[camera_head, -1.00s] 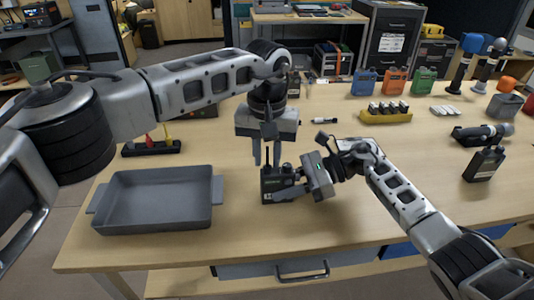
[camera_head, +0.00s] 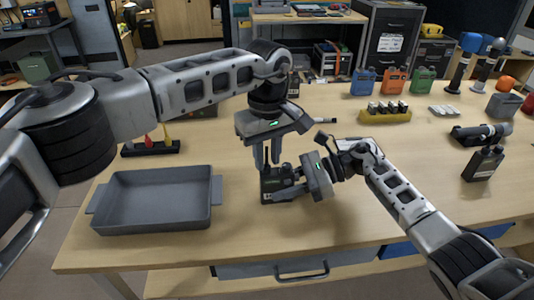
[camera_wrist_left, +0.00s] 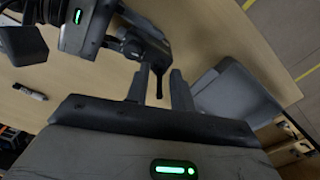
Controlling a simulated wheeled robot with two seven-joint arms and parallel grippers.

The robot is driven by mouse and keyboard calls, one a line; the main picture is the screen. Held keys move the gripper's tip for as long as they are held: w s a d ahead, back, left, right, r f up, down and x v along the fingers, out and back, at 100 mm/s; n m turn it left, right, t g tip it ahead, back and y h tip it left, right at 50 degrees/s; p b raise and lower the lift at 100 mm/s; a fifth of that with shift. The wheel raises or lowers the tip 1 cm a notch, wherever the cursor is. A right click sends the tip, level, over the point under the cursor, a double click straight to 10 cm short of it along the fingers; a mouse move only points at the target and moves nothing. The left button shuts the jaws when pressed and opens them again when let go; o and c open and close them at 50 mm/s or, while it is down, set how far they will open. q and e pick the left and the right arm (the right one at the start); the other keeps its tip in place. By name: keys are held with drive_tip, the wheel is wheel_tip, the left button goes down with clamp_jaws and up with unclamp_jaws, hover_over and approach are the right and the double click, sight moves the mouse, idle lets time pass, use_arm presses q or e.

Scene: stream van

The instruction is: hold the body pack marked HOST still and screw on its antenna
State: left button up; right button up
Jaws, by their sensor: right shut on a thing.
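The dark body pack (camera_head: 272,190) stands upright on the table right of the grey tray; I cannot read its label. My right gripper (camera_head: 290,190) is shut on it from the right. A thin black antenna (camera_head: 267,160) stands upright at the pack's top; I cannot tell how far it is seated. My left gripper (camera_head: 266,164) points down over the pack, its two fingers on either side of the antenna. In the left wrist view, the antenna (camera_wrist_left: 159,84) shows between the fingers with gaps on both sides, so the left gripper (camera_wrist_left: 160,92) looks open.
The empty grey tray (camera_head: 102,212) lies at the left. A black stand with coloured pieces (camera_head: 150,148) is behind it. A yellow battery holder (camera_head: 384,117) and coloured packs (camera_head: 394,80) stand at the back right. Another black pack (camera_head: 483,165) is at the right. The table's front is clear.

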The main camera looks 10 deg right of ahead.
use_arm(q)
clamp_jaws()
drive_tip(key=m, duration=0.5)
drive_tip(key=shift+a+m, duration=0.1)
drive_tip(key=shift+m, duration=0.2)
drive_tip(key=shift+o, duration=0.7)
unclamp_jaws()
wheel_tip(320, 180, up, 12)
drive_tip(key=shift+f, duration=0.1)
use_arm(e)
drive_tip(key=o, duration=1.2)
